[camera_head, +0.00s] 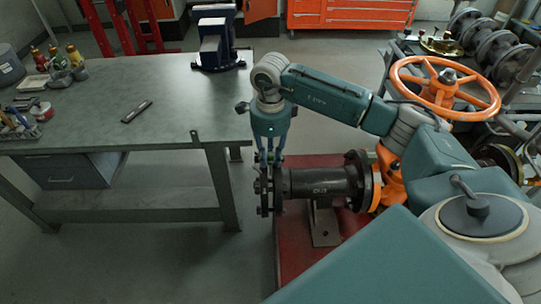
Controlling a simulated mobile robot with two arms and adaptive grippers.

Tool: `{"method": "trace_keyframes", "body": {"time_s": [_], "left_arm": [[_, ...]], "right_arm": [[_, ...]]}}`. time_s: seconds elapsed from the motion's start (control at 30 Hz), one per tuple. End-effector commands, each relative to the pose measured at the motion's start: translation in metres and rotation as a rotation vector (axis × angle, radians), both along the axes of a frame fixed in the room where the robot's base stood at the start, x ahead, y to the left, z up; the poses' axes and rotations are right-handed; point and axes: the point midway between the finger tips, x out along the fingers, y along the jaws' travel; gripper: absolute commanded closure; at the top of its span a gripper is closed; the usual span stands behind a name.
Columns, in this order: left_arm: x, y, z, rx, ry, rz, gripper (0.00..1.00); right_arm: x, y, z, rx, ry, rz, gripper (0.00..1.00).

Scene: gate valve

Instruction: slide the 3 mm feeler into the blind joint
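The blind joint (264,194) is at the left end of a dark horizontal pipe spool (318,183), where dark round flanges sit face to face. My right gripper (269,164) points down right above this joint, its fingertips at the upper edge of the flanges. The fingers look close together, but I cannot tell whether they hold anything. I cannot make out the 3 mm feeler at the joint. A slim dark flat piece (137,111) lies on the workbench; I cannot tell whether it is a feeler. My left gripper is not in view.
The workbench (175,85) stands left of the joint, with a blue vise (217,45) at its back and small bottles and tools at its left. The spool stands over a red base (295,255). An orange handwheel (445,85) is at right.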

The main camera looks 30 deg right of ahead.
Motion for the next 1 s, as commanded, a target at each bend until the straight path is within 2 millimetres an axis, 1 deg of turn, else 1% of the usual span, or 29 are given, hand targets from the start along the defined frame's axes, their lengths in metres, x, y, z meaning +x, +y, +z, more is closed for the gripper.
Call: {"method": "trace_keyframes", "body": {"time_s": [0.03,0.07,0.37,0.47,0.57,0.8,0.9,1.0], "left_arm": [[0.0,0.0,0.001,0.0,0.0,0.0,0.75],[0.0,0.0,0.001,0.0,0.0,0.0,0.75],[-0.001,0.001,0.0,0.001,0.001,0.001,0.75],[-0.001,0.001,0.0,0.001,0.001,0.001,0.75],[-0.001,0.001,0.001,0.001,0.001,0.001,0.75],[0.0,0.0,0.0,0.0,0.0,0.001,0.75],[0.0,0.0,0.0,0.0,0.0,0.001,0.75],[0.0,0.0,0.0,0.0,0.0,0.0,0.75]], "right_arm": [[0.0,0.0,0.001,0.0,0.0,0.0,0.64],[0.0,0.0,0.001,0.0,0.0,0.0,0.58],[0.0,0.0,0.002,0.0,-0.001,0.0,0.58],[0.001,0.0,0.008,0.001,-0.003,0.0,0.58],[0.002,0.0,0.023,0.0,-0.005,0.0,0.58],[0.001,0.0,0.075,0.001,-0.006,0.0,0.58],[0.001,0.0,0.094,0.001,-0.004,0.0,0.58],[0.001,0.0,0.108,0.001,-0.004,0.0,0.58]]}}
